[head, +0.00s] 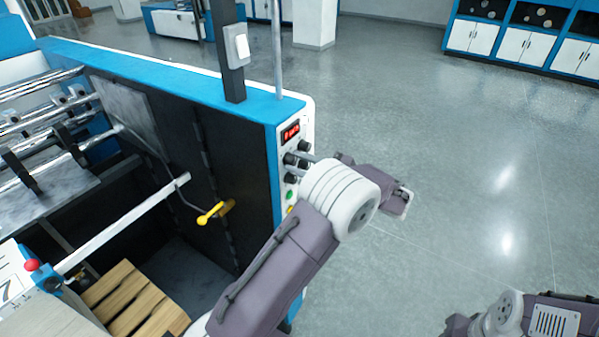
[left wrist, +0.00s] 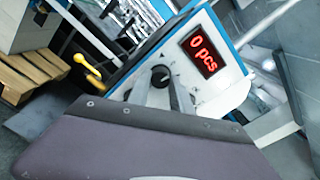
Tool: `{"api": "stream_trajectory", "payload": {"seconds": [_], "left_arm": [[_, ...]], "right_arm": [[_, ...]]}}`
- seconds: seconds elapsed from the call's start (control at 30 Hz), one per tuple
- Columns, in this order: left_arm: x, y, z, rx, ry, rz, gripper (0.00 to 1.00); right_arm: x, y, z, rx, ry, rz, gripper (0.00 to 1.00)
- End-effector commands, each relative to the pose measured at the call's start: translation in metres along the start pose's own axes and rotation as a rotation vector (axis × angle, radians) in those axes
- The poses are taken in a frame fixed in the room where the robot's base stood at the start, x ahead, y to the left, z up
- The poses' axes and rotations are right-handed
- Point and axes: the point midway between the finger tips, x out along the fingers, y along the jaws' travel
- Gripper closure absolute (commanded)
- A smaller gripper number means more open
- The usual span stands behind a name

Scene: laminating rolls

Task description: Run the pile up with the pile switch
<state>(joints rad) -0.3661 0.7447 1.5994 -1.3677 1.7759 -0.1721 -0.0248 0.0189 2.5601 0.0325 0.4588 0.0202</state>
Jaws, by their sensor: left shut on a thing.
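The control panel (head: 285,137) with a red lit display, black knobs and a green button is on the machine's end post. In the left wrist view the display (left wrist: 202,52) reads "0 pcs". My left gripper (left wrist: 160,92) is at the panel, its two fingers shut on a black knob (left wrist: 160,76), one on each side. My left gripper (head: 299,158) also shows beside the panel in the head view, partly hidden by its wrist. I cannot read the knob's label. A wooden pallet (head: 130,298) is low inside the machine, with a pale block, perhaps the pile (head: 45,318), beside it.
A yellow handle (head: 215,212) sticks out from the dark machine side. A white bar (head: 125,222) crosses above the pallet. A white switch box (head: 237,45) is on a post. Part of my right arm shows at lower right. The floor (head: 450,150) to the right is clear.

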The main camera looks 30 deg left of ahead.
Motion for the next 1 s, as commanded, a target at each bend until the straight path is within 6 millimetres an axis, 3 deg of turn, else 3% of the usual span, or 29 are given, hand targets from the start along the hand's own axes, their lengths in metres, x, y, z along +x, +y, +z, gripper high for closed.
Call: {"api": "stream_trajectory", "payload": {"seconds": [0.03, 0.3, 0.9, 0.93, 1.0], "left_arm": [[0.000, 0.003, -0.004, -0.027, 0.002, 0.002, 1.00], [0.000, 0.002, -0.003, -0.142, 0.003, 0.002, 1.00], [0.000, 0.001, -0.001, -0.180, 0.003, 0.003, 1.00], [0.000, 0.001, -0.001, -0.180, 0.003, 0.003, 0.71], [0.000, 0.001, -0.001, -0.180, 0.003, 0.002, 0.52]], "right_arm": [[0.009, 0.000, 0.001, 0.000, 0.000, 0.000, 0.52], [0.022, 0.000, 0.002, 0.000, 0.000, 0.000, 0.52], [0.025, 0.001, 0.003, 0.000, 0.000, 0.000, 0.52], [0.025, 0.001, 0.003, 0.000, 0.000, 0.000, 0.52], [0.025, 0.001, 0.003, 0.000, 0.000, 0.000, 0.52]]}}
